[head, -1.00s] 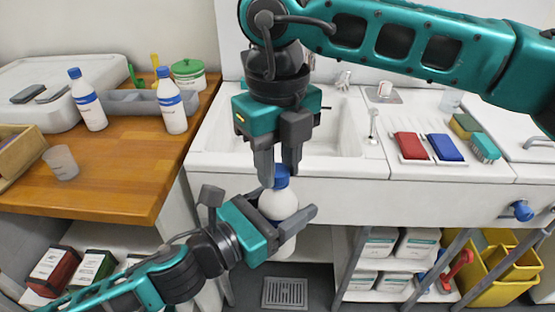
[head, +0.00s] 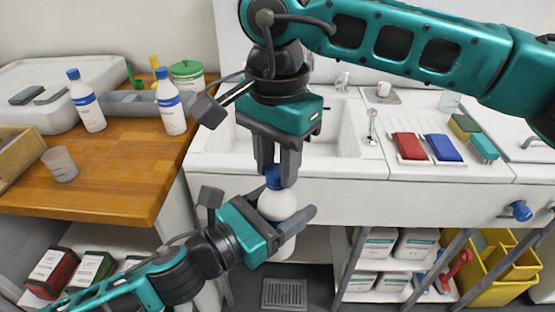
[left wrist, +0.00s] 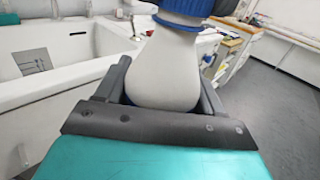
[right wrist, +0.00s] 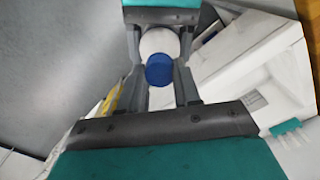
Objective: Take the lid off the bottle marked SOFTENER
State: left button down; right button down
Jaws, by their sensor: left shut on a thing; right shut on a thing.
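A white bottle (head: 277,206) with a blue lid (head: 272,179) is held in front of the sink, roughly upright. No marking on it can be read. My left gripper (head: 285,214) is shut around the bottle's body, which fills the left wrist view (left wrist: 165,70). My right gripper (head: 277,175) points down from above and is shut on the blue lid, which shows between its fingers in the right wrist view (right wrist: 160,70). The lid sits at the bottle's top; I cannot tell whether it is loose.
Two similar blue-capped bottles (head: 86,104) (head: 171,106) stand on the wooden counter (head: 120,180) with a cup (head: 60,164) and a green-lidded tub (head: 187,74). The white sink (head: 345,135) is behind my grippers. Red and blue cloths (head: 409,146) (head: 443,148) lie at right.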

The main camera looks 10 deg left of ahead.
jog(key=shift+w+n, duration=0.15)
jog(key=shift+n, duration=1.05)
jog(key=shift+a, duration=0.1)
jog(key=shift+r, duration=0.15)
jog(key=shift+r, duration=1)
